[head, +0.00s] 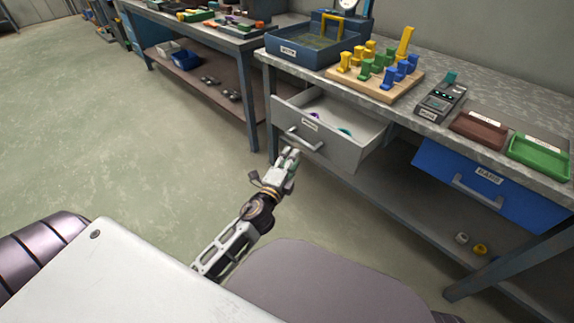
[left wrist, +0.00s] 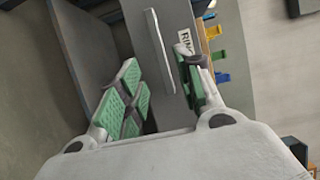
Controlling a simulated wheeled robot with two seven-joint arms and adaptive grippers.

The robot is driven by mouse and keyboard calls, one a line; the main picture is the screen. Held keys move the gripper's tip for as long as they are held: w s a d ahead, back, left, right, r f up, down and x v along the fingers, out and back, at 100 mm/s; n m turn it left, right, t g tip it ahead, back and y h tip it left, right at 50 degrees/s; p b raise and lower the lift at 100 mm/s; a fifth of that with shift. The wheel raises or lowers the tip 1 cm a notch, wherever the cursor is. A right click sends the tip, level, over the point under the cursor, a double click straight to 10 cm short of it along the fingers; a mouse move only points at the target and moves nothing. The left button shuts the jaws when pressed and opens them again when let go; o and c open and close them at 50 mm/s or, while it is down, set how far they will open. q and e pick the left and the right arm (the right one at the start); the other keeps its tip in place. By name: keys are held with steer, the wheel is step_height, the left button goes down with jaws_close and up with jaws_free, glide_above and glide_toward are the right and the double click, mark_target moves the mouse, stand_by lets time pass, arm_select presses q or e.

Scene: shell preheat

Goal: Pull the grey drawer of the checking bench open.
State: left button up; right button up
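The grey drawer (head: 340,150) of the checking bench stands pulled out, its inside showing with a few small purple and teal pieces. Its front carries a label and a pale bar handle (head: 303,141). My left gripper (head: 290,157) is just in front of and below the handle in the head view. In the left wrist view, the left gripper (left wrist: 168,88) has its green-padded fingers spread apart. The handle (left wrist: 160,50) shows between and beyond them, with no finger clearly closed on it. My right gripper is not in view.
The bench top (head: 480,125) holds a blue tray (head: 300,50), a wooden peg board (head: 375,85), a meter (head: 440,97) and brown and green trays. A blue drawer (head: 480,185) sits to the right. A lower shelf lies beneath. The floor left of my arm is clear.

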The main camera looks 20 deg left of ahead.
arm_select(q)
steer(key=shift+s, duration=1.2)
